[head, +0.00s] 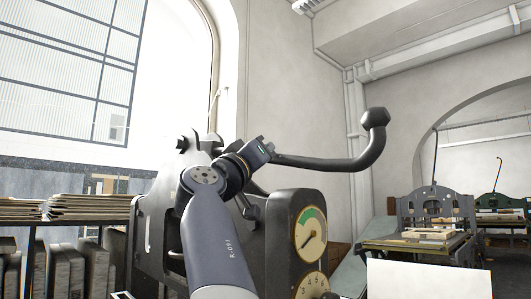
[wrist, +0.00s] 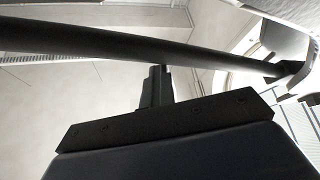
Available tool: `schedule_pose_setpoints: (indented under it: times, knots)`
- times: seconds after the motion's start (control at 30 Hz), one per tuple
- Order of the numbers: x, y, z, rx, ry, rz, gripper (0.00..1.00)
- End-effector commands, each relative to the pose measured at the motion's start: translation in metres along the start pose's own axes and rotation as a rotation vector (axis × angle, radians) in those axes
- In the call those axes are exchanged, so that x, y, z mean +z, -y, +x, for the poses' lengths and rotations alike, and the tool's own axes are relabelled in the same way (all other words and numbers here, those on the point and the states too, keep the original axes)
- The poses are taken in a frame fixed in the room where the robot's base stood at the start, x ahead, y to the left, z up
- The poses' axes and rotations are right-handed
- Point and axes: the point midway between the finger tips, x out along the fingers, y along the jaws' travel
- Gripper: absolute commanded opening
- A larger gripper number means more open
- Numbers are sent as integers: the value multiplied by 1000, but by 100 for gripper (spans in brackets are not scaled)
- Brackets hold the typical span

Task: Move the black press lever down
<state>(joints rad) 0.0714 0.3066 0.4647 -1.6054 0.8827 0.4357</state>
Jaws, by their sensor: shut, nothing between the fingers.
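The black press lever (head: 335,164) runs out to the right from the press in the head view, bends upward and ends in a faceted knob. In the wrist view the lever (wrist: 100,42) crosses the upper picture as a dark bar, sloping slightly down to the right. My gripper (head: 264,150) is beside the lever's inner end in the head view. In the wrist view my gripper (wrist: 158,72) is shut and empty, its tips at the lower edge of the bar. I cannot tell whether they touch it. My arm hides part of the press (head: 148,240).
A round gauge (head: 311,232) with a green band sits on the press front, with a second dial partly below it. A shelf with stacked boards (head: 100,203) stands at the left. Another press (head: 435,215) stands at the right. Air around the lever's knob is clear.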

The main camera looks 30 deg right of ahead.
Motion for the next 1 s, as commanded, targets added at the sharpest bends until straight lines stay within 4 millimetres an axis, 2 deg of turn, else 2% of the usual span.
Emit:
schedule_pose_setpoints:
  times: [0.03, 0.1, 0.63, 0.77, 1.0]
  knots:
    - [8, 9, -2, -7, 16, -6, 0]
    - [10, 10, -2, -8, 18, -7, 0]
    - [12, 16, -6, -15, 20, -10, 0]
    - [12, 16, -21, -17, 17, -8, 0]
    - [6, 8, -67, -10, 4, 0, 0]
